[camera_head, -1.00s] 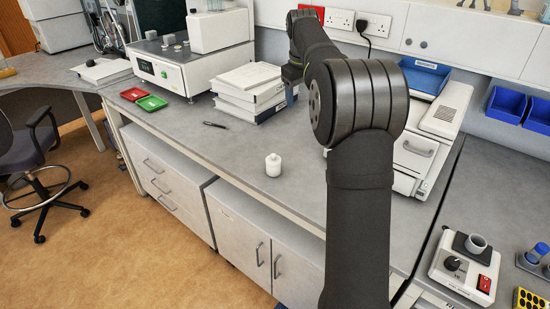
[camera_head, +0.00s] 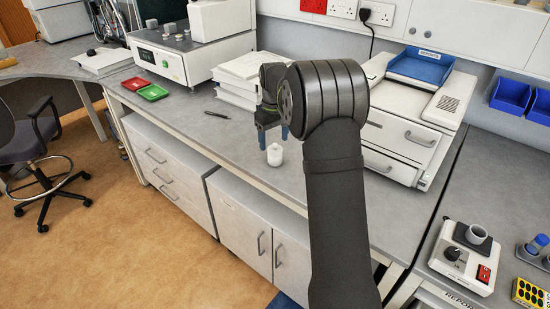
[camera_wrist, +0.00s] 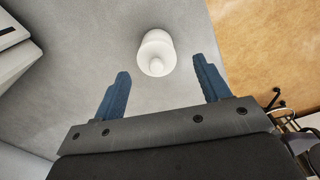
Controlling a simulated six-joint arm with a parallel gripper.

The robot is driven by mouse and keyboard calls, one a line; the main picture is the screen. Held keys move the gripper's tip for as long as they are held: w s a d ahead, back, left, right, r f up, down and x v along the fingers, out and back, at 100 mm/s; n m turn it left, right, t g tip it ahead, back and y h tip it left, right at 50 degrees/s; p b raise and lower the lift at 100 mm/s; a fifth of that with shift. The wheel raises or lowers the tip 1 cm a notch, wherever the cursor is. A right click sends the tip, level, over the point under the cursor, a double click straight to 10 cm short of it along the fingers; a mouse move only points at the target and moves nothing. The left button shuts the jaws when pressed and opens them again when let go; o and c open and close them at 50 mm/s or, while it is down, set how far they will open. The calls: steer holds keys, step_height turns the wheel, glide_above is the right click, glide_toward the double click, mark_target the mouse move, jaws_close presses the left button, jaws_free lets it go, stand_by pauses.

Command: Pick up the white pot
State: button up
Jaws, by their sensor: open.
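My gripper (camera_head: 271,137) is above and just behind the pot in the head view. Its two blue fingers are spread wide with nothing between them, as the wrist view of my gripper (camera_wrist: 164,84) shows. My arm hides part of the bench to the right.
A stack of white binders (camera_head: 240,82) stands behind the gripper. A black pen (camera_head: 217,114) lies to the left, with red (camera_head: 136,84) and green (camera_head: 153,92) trays farther left. The bench around the pot is clear.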

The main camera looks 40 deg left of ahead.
mark_target(275, 144)
steer(key=shift+w+d+f, duration=0.1)
steer(key=shift+f, duration=1.25)
steer(key=shift+w+f, duration=0.1)
steer(key=shift+f, duration=1.25)
steer(key=c, duration=0.9)
